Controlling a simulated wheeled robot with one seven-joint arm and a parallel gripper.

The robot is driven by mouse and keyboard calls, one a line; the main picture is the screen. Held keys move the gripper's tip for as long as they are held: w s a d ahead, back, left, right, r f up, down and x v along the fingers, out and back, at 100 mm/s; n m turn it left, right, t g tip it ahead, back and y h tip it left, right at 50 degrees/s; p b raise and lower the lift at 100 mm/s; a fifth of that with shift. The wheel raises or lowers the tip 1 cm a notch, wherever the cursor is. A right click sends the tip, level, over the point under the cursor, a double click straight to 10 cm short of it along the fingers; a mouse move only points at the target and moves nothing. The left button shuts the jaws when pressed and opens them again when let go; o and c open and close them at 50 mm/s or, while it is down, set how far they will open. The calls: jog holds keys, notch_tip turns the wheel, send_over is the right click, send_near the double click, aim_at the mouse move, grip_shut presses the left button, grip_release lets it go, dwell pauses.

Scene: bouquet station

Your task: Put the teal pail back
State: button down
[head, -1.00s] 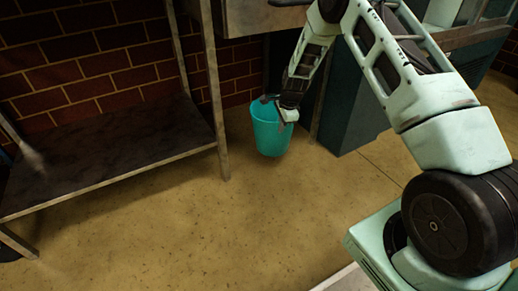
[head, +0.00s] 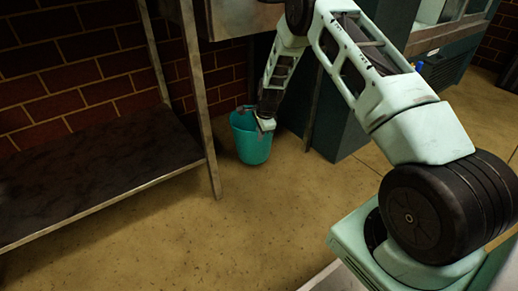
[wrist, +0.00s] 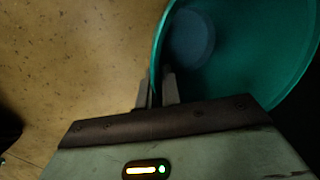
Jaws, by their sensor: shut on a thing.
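The teal pail (head: 252,146) is upright beside the right front leg of the low shelf, in the middle of the head view. My gripper (head: 266,122) is at the pail's rim on its right side. In the wrist view the pail (wrist: 240,85) fills the upper right, and I look into its open, empty-looking inside. My gripper's fingers (wrist: 158,92) are shut on the rim, one on each side of the wall. I cannot tell whether the pail's base touches the floor.
A dark low shelf (head: 90,185) with metal legs stands at the left against the brick wall. A dark teal cabinet (head: 345,125) stands to the right of the pail. The tan floor (head: 190,245) in front is clear.

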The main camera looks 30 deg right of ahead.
aim_at(260, 143)
jog(key=shift+s+b+x, duration=0.15)
jog(key=shift+b+x, duration=0.5)
jog(key=shift+x, duration=0.4)
jog(key=shift+s+b+x, duration=0.2)
jog(key=shift+b+x, duration=0.45)
jog(key=shift+x, duration=0.45)
jog(key=shift+d, duration=0.15)
jog(key=c, duration=1.6)
grip_release()
jog(key=shift+s+f, duration=0.1)
jog(key=shift+s, duration=0.05)
